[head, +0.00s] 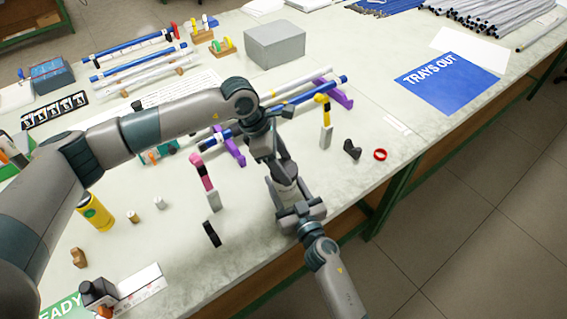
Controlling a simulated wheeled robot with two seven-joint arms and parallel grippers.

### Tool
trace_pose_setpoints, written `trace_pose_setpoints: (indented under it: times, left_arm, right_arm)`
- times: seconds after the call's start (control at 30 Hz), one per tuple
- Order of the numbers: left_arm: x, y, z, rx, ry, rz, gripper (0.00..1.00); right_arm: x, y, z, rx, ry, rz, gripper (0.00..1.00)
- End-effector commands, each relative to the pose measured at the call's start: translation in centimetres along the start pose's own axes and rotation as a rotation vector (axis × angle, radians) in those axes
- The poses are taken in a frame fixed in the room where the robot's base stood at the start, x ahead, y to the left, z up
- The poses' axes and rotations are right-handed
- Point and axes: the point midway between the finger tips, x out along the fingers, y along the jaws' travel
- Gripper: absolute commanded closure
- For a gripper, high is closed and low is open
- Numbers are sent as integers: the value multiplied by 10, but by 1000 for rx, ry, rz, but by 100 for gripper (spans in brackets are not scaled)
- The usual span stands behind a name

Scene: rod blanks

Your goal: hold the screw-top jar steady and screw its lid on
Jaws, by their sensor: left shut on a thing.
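The screw-top jar (286,186) shows only as a small pale patch between my two grippers, close to the front edge of the table. My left gripper (281,172) comes down on it from above and is shut on the lid, which its fingers hide almost wholly. My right gripper (292,203) reaches in from the front edge, low beside the jar. Its fingers are largely hidden, and I cannot tell whether they touch the jar. How the lid sits on the jar's rim is hidden too.
Purple rod stands (342,94) with blue and white rods lie behind the grippers. A pink-topped tool (204,172) and a black block (211,234) are to the left.

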Motion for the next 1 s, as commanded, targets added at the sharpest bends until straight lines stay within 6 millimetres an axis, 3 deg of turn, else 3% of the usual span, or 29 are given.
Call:
trace_pose_setpoints:
  times: [1.0]
  left_arm:
    - [1,3,3,1313,4,-548,62]
  right_arm:
    - [0,1,1,0,-1,2,100]
